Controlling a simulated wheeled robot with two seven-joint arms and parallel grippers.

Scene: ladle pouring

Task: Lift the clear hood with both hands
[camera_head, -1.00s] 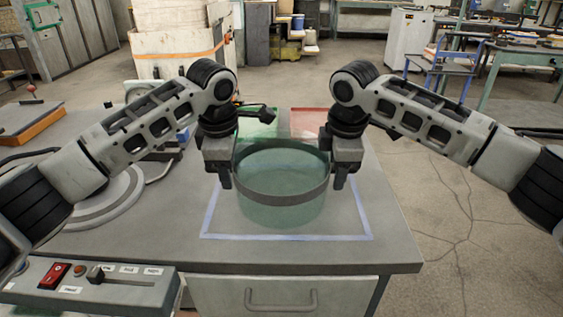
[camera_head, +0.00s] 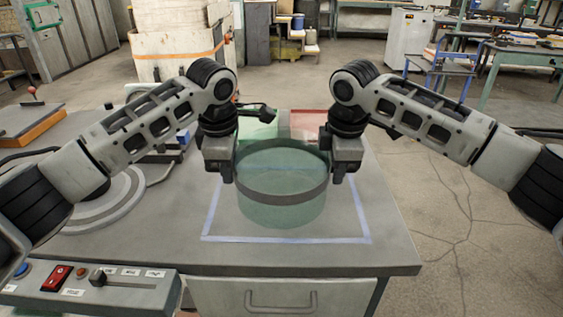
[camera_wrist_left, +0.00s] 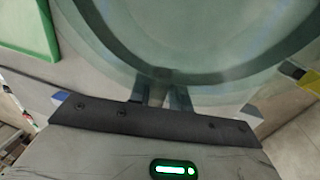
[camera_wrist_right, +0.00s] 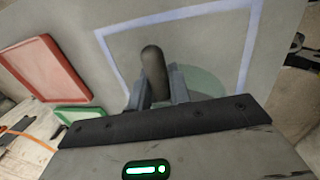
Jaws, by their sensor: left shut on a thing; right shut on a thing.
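The clear hood (camera_head: 282,210) is a greenish see-through cylinder with a dark band around it. It looks upright inside a blue tape outline on the table; I cannot tell whether its bottom touches the surface. My left gripper (camera_head: 228,178) is shut at its left side, and my right gripper (camera_head: 338,178) is shut at its right side. In the left wrist view, the fingers (camera_wrist_left: 160,97) meet the hood's curved rim (camera_wrist_left: 205,78). In the right wrist view, the fingers (camera_wrist_right: 158,90) close around a dark rounded piece (camera_wrist_right: 153,68), with a pale green disc behind it.
A green tray (camera_head: 258,129) and a red tray (camera_head: 308,122) lie behind the hood. A control panel (camera_head: 90,287) with a red switch is at front left, and a round grey plate (camera_head: 100,205) lies left of the outline. The table right of the outline is clear.

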